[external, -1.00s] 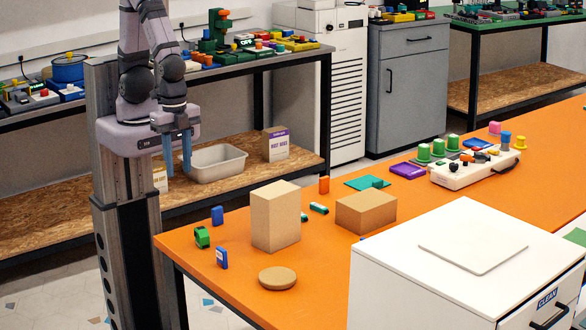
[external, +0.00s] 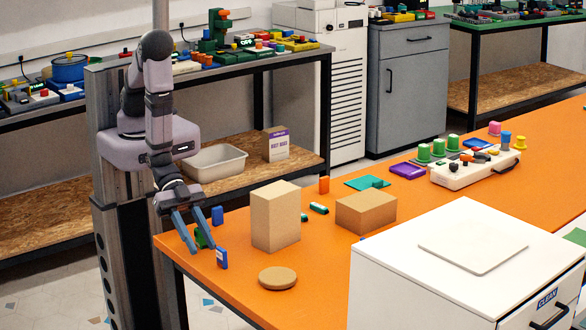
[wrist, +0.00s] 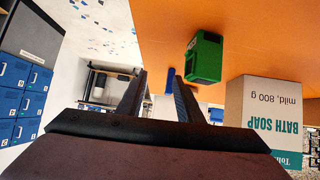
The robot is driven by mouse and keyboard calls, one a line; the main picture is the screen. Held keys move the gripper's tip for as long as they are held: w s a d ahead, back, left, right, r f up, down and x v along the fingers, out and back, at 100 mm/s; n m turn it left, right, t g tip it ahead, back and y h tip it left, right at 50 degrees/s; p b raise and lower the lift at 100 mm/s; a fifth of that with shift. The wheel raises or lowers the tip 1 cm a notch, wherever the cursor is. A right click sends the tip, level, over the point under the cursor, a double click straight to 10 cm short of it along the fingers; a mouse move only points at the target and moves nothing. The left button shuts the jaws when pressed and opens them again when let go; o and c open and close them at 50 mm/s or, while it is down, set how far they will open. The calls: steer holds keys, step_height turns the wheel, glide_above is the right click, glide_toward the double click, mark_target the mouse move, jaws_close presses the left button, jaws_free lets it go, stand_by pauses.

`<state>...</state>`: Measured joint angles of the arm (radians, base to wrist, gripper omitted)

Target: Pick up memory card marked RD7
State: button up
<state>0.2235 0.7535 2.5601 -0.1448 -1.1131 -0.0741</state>
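I cannot read RD7 on anything, so I cannot tell which piece is the memory card. A small blue card-like piece with a pale label (external: 222,258) stands at the orange table's near left corner. A plain blue piece (external: 217,215) stands farther back. A green block (wrist: 204,60) shows large in the wrist view; in the external view my fingers partly cover it. Another green piece with a pale label (external: 319,208) lies beyond the tall box. My gripper (external: 200,248) points down at the table's left edge, fingers apart and empty. The fingers also show in the wrist view (wrist: 160,78).
A tall cardboard box (external: 275,218) stands right of the small pieces, with a round tan disc (external: 277,278) in front. A low cardboard box (external: 366,212) and an orange block (external: 324,185) are farther right. A white cabinet (external: 440,275) stands at the front right.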

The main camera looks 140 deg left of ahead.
mark_target(222, 255)
steer(key=shift+a+f+t+y, duration=0.1)
steer(key=shift+a+t+y, duration=0.2)
steer(key=shift+a+t, duration=0.35)
steer(key=shift+a+r+t, duration=0.35)
steer(key=shift+t, duration=0.4)
steer(key=shift+w, duration=0.15)
steer(key=shift+x, duration=1)
steer(key=shift+w+p, duration=0.45)
steer(key=shift+p, duration=0.05)
steer(key=p+x, duration=0.1)
steer(key=x, duration=0.1)
steer(key=shift+w, duration=0.4)
steer(key=shift+p+x, duration=0.3)
steer(key=shift+x, duration=0.5)
steer(key=shift+c, duration=0.4)
